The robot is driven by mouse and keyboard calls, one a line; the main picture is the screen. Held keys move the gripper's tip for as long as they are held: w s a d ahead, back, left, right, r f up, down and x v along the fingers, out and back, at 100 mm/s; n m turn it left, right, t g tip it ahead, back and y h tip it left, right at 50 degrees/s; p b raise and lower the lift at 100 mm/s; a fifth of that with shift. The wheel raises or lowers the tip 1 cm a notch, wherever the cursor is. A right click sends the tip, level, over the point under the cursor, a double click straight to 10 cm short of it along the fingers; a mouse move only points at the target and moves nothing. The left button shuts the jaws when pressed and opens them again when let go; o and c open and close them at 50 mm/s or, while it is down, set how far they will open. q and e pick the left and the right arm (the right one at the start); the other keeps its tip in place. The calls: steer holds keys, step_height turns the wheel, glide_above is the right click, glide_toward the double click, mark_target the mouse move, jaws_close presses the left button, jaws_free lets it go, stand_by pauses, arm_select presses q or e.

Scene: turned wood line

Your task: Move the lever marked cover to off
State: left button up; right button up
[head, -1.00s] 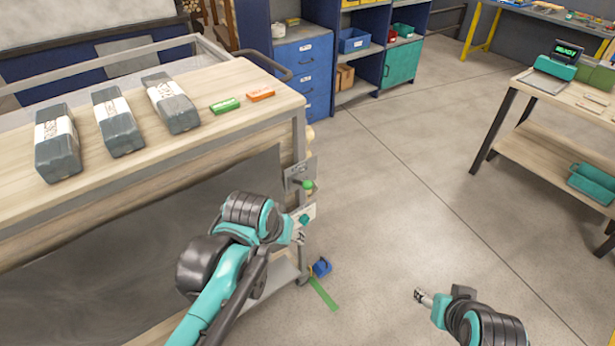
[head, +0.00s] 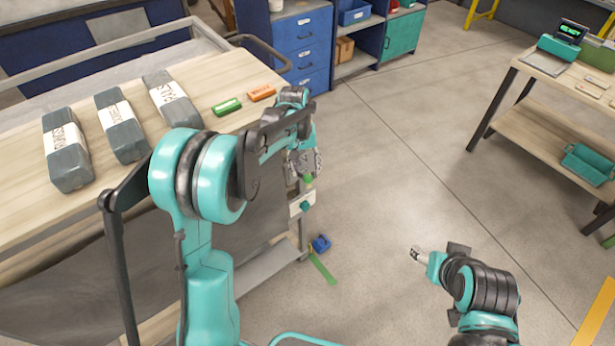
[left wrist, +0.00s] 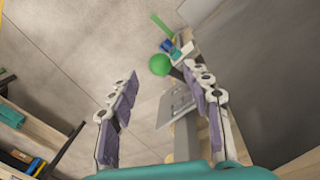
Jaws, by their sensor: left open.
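A lever with a round green knob (head: 308,178) is at the end of the workbench, by a grey plate. In the left wrist view the green knob (left wrist: 159,64) shows beyond the fingertips, with the grey plate (left wrist: 178,103) nearer. No cover or off marking is readable. My left gripper (head: 304,163) is just above the knob in the head view. In the left wrist view its fingers (left wrist: 162,72) are spread apart with nothing between them, and the knob lies ahead of the gap. My right gripper (head: 415,254) is over open floor, far from the lever; its finger opening is too small to judge.
Below the lever is a white panel with a teal knob (head: 304,206). A blue item (head: 321,243) and a green floor strip (head: 322,268) lie below. Several grey wrapped blocks, a green block (head: 227,107) and an orange block (head: 262,93) sit on the bench (head: 215,75).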

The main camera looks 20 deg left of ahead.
mark_target(307, 176)
arm_select(q)
steer(key=f, duration=0.2)
steer(key=f+b, duration=0.1)
steer(key=f, duration=0.3)
steer(key=shift+w+d, duration=0.1)
steer(key=shift+d, duration=0.25)
jaws_close()
